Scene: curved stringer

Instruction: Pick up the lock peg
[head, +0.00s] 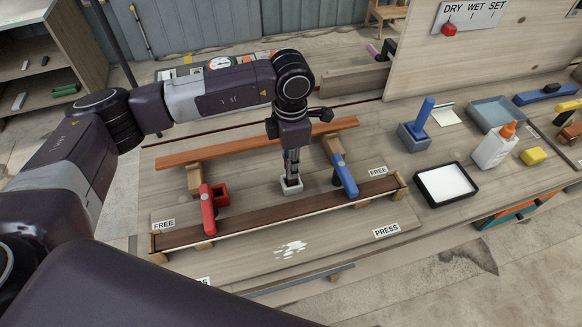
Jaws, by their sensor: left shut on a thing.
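My left gripper (291,174) points straight down over the middle of the workbench. It is shut at a small pale grey square block (291,187) between the red clamp (209,207) and the blue clamp (343,174). What it grips, apparently the lock peg, is small and mostly hidden by the fingers and the block. I cannot tell whether the peg is still seated in the block. My right gripper is not in view.
A long dark strip (285,215) lies in front of the gripper, and an orange-brown strip (200,153) behind it. To the right are a blue-handled tool in a holder (413,138), a white pad tray (445,185) and a glue bottle (494,147).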

